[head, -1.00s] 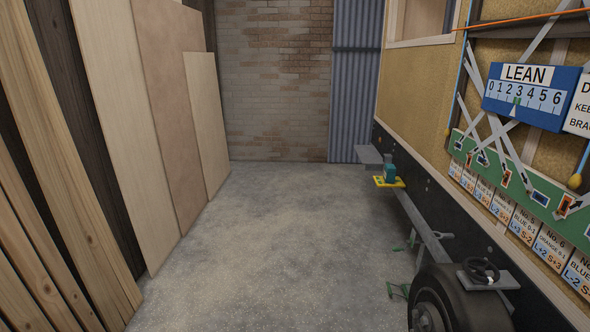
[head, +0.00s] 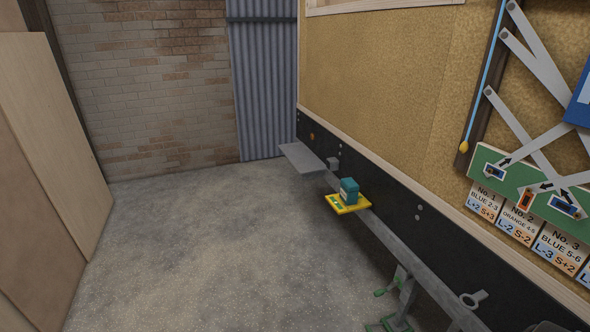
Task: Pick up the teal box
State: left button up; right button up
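The teal box (head: 349,191) is a small upright block with a darker top. It stands on a yellow plate (head: 347,206) with green marks, fixed at the rail along the trailer's side, right of the middle in the head view. Neither of my grippers shows in the head view.
A grey metal rail (head: 402,244) runs along the trailer's dark lower side, with a flat grey step (head: 302,158) beyond the box. Green-footed supports (head: 388,292) stand below. Boards (head: 50,150) lean at the left. The concrete floor (head: 190,245) between is clear.

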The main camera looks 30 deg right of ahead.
aim_at(349, 189)
jog(key=i, duration=2.15)
jog(key=z, duration=3.6)
jog(key=i, duration=0.5)
jog(key=z, duration=0.05)
